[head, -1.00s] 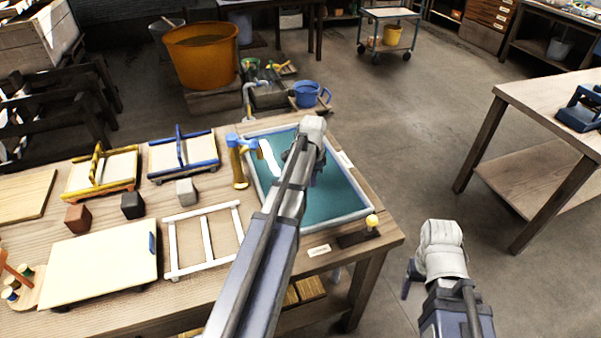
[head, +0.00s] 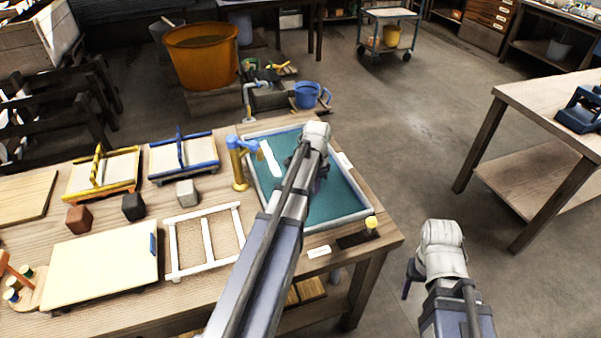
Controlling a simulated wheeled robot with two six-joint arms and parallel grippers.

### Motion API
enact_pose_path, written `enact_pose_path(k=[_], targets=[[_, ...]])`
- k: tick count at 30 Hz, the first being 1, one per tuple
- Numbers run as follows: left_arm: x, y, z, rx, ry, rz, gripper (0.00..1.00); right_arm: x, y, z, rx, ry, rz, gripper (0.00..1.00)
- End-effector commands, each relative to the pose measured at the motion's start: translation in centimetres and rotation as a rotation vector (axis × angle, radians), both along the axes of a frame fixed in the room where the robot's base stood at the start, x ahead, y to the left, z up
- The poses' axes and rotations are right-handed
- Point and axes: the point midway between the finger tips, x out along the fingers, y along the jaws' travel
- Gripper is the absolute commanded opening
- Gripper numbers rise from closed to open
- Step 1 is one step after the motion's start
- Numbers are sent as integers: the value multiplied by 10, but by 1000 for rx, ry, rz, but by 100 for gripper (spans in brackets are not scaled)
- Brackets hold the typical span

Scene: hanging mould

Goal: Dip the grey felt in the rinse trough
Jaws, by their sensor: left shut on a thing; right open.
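The rinse trough (head: 345,213) is a pale-rimmed rectangular basin with a teal inside, set in the right end of the workbench. My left arm reaches across the bench, and my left gripper (head: 308,168) is over the trough, pointing down. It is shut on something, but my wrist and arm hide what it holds. I cannot make out the grey felt; it may be hidden there. Whether the held thing touches the teal surface cannot be seen. My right gripper (head: 411,275) is open, off the bench's right side, and mostly hidden by its own wrist.
A blue and brass tap (head: 240,160) stands at the trough's left edge. Left of it are two framed moulds (head: 182,155), small blocks (head: 188,193), a white frame (head: 204,241) and a pale board (head: 101,266). A yellow knob (head: 372,222) sits at the front right corner.

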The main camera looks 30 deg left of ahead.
Motion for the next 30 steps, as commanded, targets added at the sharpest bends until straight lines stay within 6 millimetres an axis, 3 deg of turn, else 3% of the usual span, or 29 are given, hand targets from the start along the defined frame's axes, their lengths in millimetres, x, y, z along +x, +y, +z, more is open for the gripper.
enact_pose_path(k=[30], targets=[[0, 0, 82, 0, 0, 0, 0, 0, 0, 82, 0, 0, -1, 68]])
